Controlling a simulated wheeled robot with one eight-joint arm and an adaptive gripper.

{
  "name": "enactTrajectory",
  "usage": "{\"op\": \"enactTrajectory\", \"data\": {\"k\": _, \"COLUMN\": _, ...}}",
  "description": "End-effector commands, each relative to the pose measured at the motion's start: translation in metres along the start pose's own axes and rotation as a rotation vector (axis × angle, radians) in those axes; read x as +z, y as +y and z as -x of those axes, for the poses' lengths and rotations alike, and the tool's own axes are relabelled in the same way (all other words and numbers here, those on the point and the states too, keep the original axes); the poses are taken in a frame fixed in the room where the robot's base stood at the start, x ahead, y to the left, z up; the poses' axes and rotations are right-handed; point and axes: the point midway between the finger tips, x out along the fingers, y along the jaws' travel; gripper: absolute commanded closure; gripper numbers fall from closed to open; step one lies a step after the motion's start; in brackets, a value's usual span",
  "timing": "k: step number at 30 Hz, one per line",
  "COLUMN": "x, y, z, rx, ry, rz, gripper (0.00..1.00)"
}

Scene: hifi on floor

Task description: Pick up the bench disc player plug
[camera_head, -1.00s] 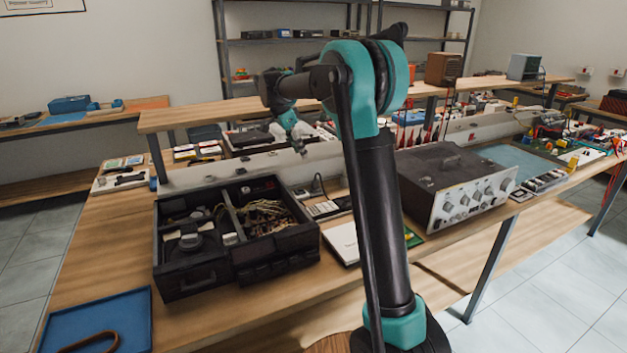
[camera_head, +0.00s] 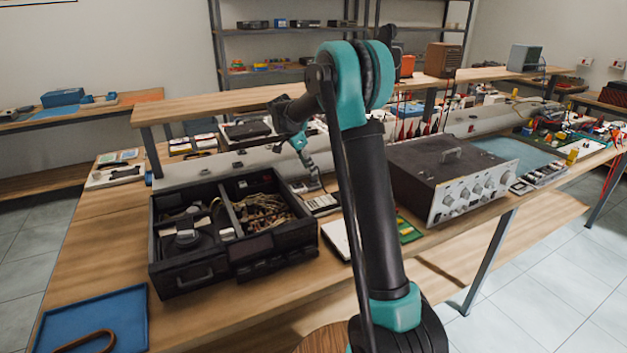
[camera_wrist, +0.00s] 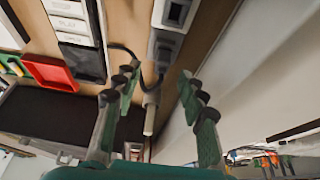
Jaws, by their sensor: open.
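My gripper (camera_wrist: 156,86) is open in the wrist view, with one finger on each side. Between the fingers and beyond them hangs or stands a slim grey plug (camera_wrist: 151,110) on a thin dark cord, apart from both fingers as far as I can tell. The cord curves from beside a panel with pale keys (camera_wrist: 68,22), likely the disc player. A grey socket strip (camera_wrist: 176,14) lies above the plug in that view. In the head view my gripper (camera_head: 308,168) is over the bench behind the black case; the plug is too small to make out there.
An open black case (camera_head: 190,283) with cables stands left of my arm. A grey-fronted instrument (camera_head: 470,196) stands at right. A long pale ledge (camera_head: 170,178) runs behind the gripper. A blue tray (camera_head: 120,318) lies front left. A red tray (camera_wrist: 50,73) shows in the wrist view.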

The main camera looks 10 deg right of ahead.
Motion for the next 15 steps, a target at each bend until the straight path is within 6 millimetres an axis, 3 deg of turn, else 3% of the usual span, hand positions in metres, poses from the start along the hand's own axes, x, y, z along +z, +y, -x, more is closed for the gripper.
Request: {"op": "enactTrajectory", "data": {"k": 15, "x": -0.004, "y": -0.004, "z": -0.052, "rx": 0.001, "ry": 0.0, "rz": 0.0, "gripper": 0.59}}
